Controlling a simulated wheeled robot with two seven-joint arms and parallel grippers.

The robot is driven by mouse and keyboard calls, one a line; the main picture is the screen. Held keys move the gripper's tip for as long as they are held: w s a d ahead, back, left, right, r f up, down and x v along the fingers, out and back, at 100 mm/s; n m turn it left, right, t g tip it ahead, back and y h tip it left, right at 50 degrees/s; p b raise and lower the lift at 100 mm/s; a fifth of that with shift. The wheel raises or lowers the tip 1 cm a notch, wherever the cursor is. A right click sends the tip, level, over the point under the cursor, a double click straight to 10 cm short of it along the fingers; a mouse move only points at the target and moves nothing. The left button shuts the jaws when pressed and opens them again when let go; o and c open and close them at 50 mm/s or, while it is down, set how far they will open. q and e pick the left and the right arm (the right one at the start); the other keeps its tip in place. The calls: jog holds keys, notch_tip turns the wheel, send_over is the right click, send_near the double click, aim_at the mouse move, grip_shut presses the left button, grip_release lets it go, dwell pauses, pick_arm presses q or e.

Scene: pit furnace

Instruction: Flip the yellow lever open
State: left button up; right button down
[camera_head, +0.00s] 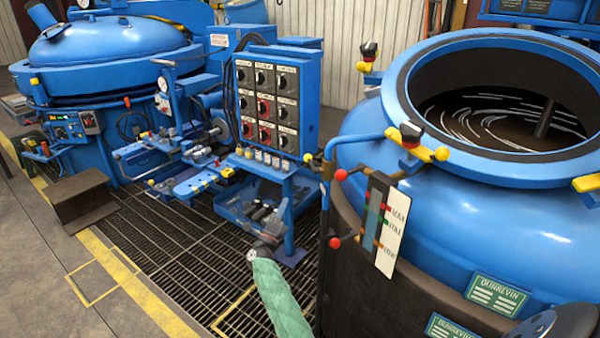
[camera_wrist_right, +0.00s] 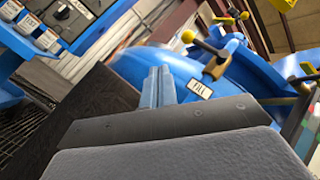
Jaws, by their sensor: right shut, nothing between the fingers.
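Several yellow-ended clamps sit around the rim of the open blue vessel (camera_head: 450,225) in the head view. I cannot tell which is the task's lever. In the right wrist view, a yellow-balled lever (camera_wrist_right: 188,36) on a brown bracket stands beyond my right gripper (camera_wrist_right: 158,85), apart from it. That gripper is shut and empty. A dark, rounded part at the head view's bottom right seems mine. My left gripper is not in view.
A blue control panel (camera_head: 275,105) with dials stands left of the vessel. A red-balled lever bracket (camera_head: 372,210) with a white scale is on its side. A closed blue vessel (camera_head: 105,55) stands far left.

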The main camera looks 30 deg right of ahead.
jog(key=s+m+g+h, duration=0.1)
jog(key=m+g, duration=0.1)
jog(key=s+m+g+h, duration=0.1)
jog(key=m+g, duration=0.1)
jog(key=s+d+r+m+g+h, duration=0.1)
jog(key=s+m+g, duration=0.1)
jog(key=shift+m, duration=0.4)
